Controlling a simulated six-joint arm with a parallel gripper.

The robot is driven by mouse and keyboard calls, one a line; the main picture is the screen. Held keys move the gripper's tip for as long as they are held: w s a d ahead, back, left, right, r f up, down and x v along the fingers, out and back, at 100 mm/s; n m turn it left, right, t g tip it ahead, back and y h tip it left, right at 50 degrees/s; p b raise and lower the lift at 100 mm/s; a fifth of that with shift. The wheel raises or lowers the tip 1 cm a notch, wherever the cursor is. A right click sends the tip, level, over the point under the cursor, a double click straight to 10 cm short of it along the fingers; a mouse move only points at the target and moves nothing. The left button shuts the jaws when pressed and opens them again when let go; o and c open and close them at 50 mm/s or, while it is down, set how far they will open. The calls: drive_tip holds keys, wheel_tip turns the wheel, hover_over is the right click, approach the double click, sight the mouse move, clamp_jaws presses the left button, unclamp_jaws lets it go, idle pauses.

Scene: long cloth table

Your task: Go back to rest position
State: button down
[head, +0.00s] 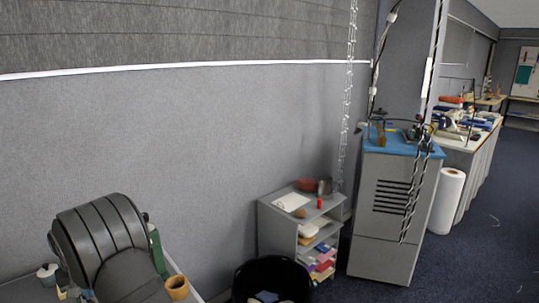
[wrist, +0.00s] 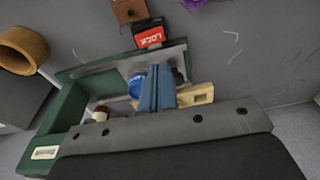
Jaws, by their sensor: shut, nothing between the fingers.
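My gripper (wrist: 158,70) shows in the wrist view, with its two blue fingers pressed together and nothing between them. The fingers appear over a green open-topped box (wrist: 62,125); I cannot tell their height above it. In the box, partly hidden by the fingers, are a blue round item (wrist: 137,84), a pale wooden piece (wrist: 197,95) and a small white and brown item (wrist: 100,113). In the head view, the gripper is hidden, and a strip of the green box (head: 157,250) shows at lower left.
A tan ring (wrist: 35,48) lies left of the box. A red and black "LOCK" item (wrist: 149,34), a brown block (wrist: 129,10) and a purple item (wrist: 198,2) lie beyond it. In the head view, a grey shelf (head: 283,235) and a grey cabinet (head: 385,245) stand by the wall.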

drive_tip(key=shift+f, duration=0.1)
wheel_tip(320, 180, down, 7)
drive_tip(key=shift+r, duration=0.1)
idle(0.4)
drive_tip(key=shift+r, duration=0.1)
drive_tip(key=s+d+r+t+h, duration=0.1)
drive_tip(key=s+r+t, duration=0.1)
drive_tip(key=r, duration=1.2)
drive_tip(key=shift+s, duration=0.7)
